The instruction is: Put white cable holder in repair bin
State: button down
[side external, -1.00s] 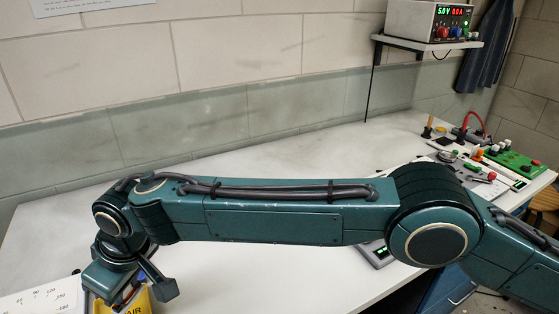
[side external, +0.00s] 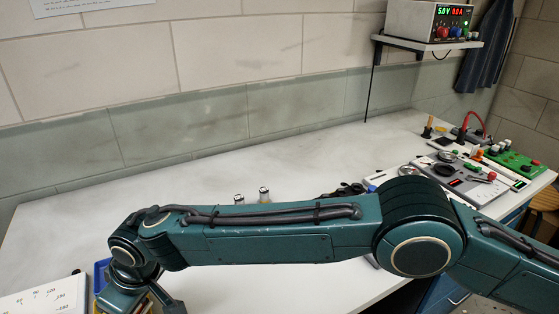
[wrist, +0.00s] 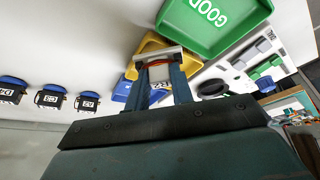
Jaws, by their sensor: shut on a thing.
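My gripper (wrist: 160,78) shows in the wrist view, its fingers shut on a pale piece with an orange-brown strip (wrist: 158,58), which looks like the white cable holder. The held piece is seen against the yellow bin (wrist: 147,42), which I take for the repair bin. I cannot tell its height over the bin. In the side view my gripper's fingertips and the held piece are hidden or cut off at the bottom left.
A green bin marked GOOD (wrist: 212,22) adjoins the yellow one, and a blue bin (wrist: 121,90) lies on its other side. Several blue-and-black servos (wrist: 48,98) stand at left. A black ring (wrist: 212,88) lies at right. The bench's back (side external: 300,160) is clear.

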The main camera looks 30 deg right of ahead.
jog(key=shift+f, duration=0.2)
jog(key=c, duration=1.2)
grip_release()
jog(key=shift+r, duration=0.5)
jog(key=v, duration=1.1)
jog(key=shift+r, duration=0.15)
jog(key=shift+s+d, duration=0.1)
